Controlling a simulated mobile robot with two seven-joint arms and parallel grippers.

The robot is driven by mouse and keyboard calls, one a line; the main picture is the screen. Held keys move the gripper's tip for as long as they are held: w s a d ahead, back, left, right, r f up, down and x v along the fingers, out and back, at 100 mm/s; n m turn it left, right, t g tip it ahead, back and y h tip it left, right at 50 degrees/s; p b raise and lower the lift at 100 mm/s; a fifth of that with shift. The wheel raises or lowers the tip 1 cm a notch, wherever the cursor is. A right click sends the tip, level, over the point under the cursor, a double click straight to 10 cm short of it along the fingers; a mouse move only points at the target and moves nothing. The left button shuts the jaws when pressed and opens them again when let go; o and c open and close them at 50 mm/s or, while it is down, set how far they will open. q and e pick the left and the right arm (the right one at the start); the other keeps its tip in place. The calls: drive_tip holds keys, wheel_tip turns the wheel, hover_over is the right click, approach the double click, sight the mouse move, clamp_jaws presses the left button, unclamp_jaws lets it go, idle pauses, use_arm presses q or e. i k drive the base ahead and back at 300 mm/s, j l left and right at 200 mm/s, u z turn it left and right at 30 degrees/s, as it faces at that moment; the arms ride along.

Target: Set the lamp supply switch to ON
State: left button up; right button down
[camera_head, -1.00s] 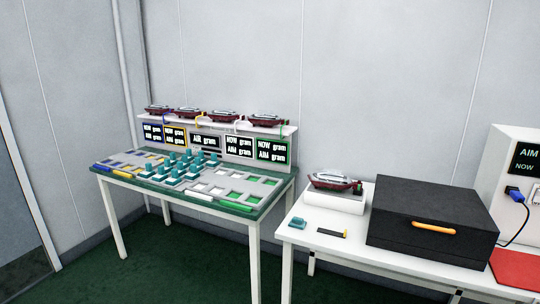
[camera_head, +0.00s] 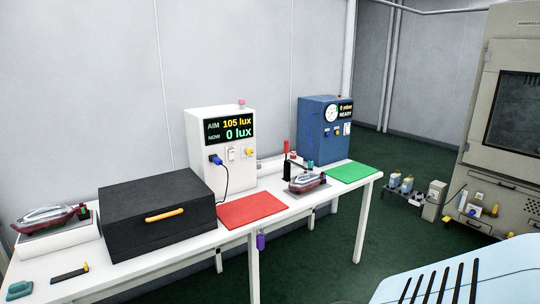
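The white lamp supply box (camera_head: 200,135) stands at the back of the white table. Its black display (camera_head: 229,131) reads AIM 105 lux and NOW 0 lux. Below the display is a small white switch (camera_head: 231,154); it is too small to tell which way it is set. A blue plug (camera_head: 215,159) with a dark cable sits left of the switch, and a yellow knob (camera_head: 250,152) sits to its right. Neither of my grippers is in view.
A black box (camera_head: 157,200) with an orange handle and a red mat (camera_head: 252,210) lie in front of the supply. A tail lamp (camera_head: 306,182) stands right of the mat. A blue box (camera_head: 318,125) and a green mat (camera_head: 353,172) are farther right.

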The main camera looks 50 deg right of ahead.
sight(231, 153)
drive_tip(key=z, duration=1.35)
drive_tip(key=i+j, duration=0.2)
drive_tip(key=i, duration=0.5)
drive_tip(key=i+j+u, duration=0.15)
drive_tip(key=i, duration=0.5)
